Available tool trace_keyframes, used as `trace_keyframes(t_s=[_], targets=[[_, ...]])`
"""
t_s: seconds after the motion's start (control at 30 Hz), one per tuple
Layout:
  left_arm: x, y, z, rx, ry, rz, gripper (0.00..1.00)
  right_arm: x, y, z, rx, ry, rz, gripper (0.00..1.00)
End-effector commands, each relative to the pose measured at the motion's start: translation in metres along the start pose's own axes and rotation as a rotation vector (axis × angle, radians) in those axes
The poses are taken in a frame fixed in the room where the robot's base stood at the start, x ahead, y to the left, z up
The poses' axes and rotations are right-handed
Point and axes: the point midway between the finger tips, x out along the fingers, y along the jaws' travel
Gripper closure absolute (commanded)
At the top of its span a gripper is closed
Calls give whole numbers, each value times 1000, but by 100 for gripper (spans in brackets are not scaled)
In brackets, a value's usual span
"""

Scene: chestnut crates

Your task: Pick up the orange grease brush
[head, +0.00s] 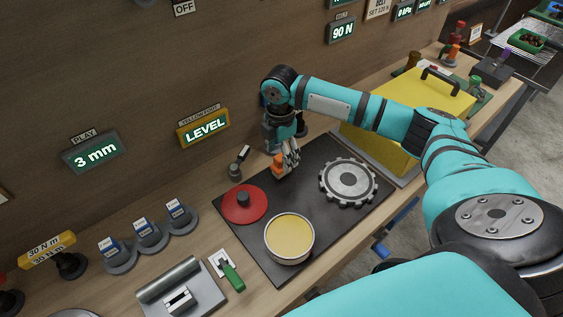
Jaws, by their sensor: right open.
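My right gripper (291,162) points down over the back of the dark mat (313,184), its jaws open. A small orange thing (279,160), which looks like the orange grease brush, shows right at its fingers. The fingers and wrist hide part of it, and I cannot tell whether it lies between the fingers or just beside them. My left gripper is not in view.
On the mat are a red disc (243,205) with a dark knob, a tin of yellow grease (289,237) and a grey gear (348,181). A yellow box (385,140) stands right of the mat. A green-handled tool (231,275) lies left of it.

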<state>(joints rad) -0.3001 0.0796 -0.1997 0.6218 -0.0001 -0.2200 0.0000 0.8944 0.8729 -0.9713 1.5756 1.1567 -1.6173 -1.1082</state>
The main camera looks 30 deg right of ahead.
Motion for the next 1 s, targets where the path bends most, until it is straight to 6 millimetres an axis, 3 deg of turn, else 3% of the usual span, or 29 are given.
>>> trace_keyframes(t_s=[0.17, 0.5, 0.77, 1.0], targets=[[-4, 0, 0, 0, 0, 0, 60, 10, 0, 0, 0, 1, 0, 35], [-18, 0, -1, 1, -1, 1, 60, 54, 3, 5, 0, 0, -2, 35], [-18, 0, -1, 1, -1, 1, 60, 58, 4, 5, -1, -1, 1, 35], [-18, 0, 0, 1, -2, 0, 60, 58, 4, 5, 0, -1, 1, 63]])
